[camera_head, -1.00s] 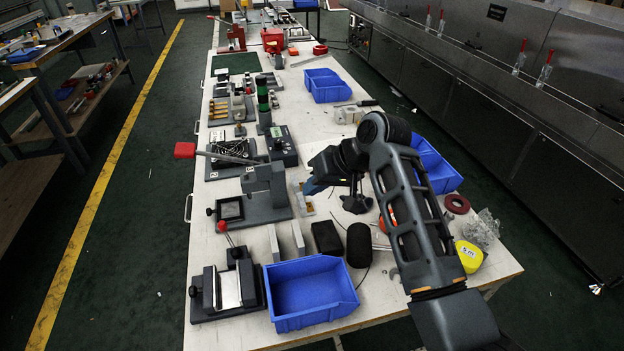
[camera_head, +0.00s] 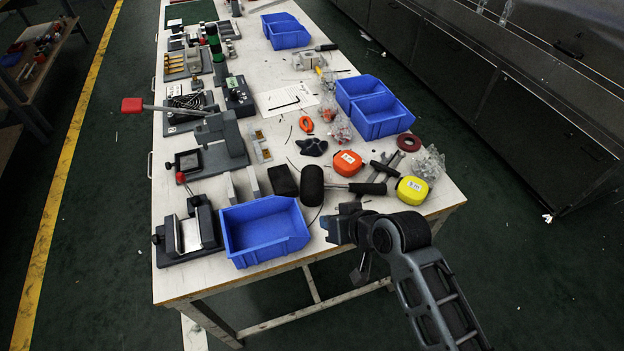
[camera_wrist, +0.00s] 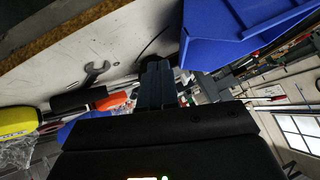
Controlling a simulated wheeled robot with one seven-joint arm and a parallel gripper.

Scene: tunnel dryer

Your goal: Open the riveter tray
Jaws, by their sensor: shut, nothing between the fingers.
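The grey riveter (camera_head: 222,135) stands on the left side of the white table, with a long red-tipped lever pointing left. At its front base is a small dark square tray (camera_head: 188,162) with a black knob on its left; it looks pushed in against the riveter's base. My gripper (camera_head: 333,227) is at the table's front edge, right of the blue bin and well away from the riveter. In the wrist view its fingers (camera_wrist: 156,84) are together with nothing between them. The riveter and its tray cannot be made out in the wrist view.
An open blue bin (camera_head: 264,232) lies between my gripper and a clamp fixture (camera_head: 188,232) with a red-knobbed lever. A black mallet (camera_head: 314,186), an orange tape measure (camera_head: 347,163) and a yellow one (camera_head: 411,190) lie near my gripper. Free floor shows left of the table.

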